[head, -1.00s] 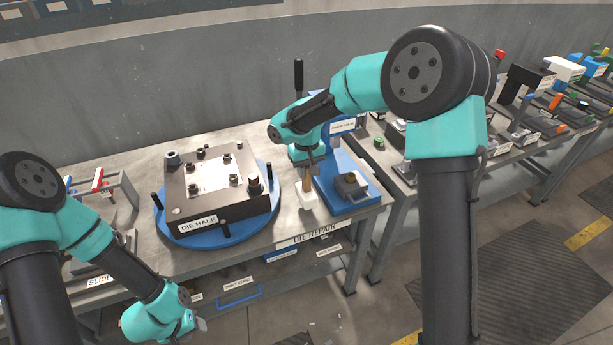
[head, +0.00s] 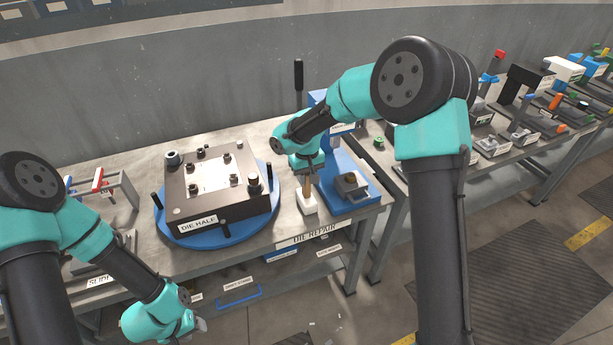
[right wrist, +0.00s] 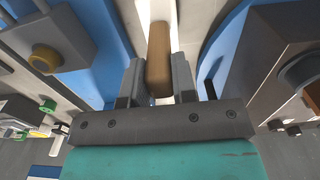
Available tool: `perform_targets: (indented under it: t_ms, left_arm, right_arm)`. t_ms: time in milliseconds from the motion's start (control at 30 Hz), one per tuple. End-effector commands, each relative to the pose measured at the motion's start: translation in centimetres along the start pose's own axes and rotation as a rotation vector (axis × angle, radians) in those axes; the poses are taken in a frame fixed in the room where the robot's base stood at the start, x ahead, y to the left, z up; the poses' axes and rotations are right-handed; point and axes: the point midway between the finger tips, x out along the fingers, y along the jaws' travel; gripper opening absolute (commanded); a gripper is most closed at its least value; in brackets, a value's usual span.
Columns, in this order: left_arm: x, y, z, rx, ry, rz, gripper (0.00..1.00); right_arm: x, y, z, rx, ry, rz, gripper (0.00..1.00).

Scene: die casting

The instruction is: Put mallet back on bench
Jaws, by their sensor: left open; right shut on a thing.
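The mallet has a brown handle and a white head (head: 307,203). It is upright, head down, at the front of the bench (head: 232,247), between the round blue turntable and the blue press. I cannot tell whether the head touches the bench top. My right gripper (head: 308,177) is shut on the handle from above. The right wrist view shows the brown handle (right wrist: 159,58) between the two fingers (right wrist: 158,82). My left gripper (head: 201,325) is open and empty, low in front of the bench.
The die half block (head: 215,212) sits on the blue turntable (head: 195,238) left of the mallet. The blue press (head: 352,203) stands close on its right. A second bench with several fixtures (head: 495,145) stands further right. Bench room around the mallet is narrow.

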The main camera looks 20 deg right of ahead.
Motion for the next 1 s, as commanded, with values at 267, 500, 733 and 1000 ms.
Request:
perform_targets:
  t_ms: [267, 500, 733, 1000]
  left_arm:
    - [0.0, 0.0, 0.0, 0.0, 0.0, 0.0, 0.43]
    - [0.0, 0.0, 0.0, 0.0, 0.0, 0.0, 0.43]
    - [0.0, 0.0, 0.0, 0.0, 0.0, 0.0, 0.43]
    - [0.0, 0.0, 0.0, 0.0, 0.0, 0.0, 0.43]
  right_arm:
    - [0.1, 0.0, 0.0, 0.0, 0.0, 0.0, 0.45]
    - [0.1, 0.0, 0.0, 0.0, -0.001, 0.0, 0.51]
    - [-0.7, 0.0, 0.0, 0.001, 0.0, 0.0, 0.51]
    - [-4.7, -0.1, -0.1, 0.0, 0.003, 0.0, 0.51]
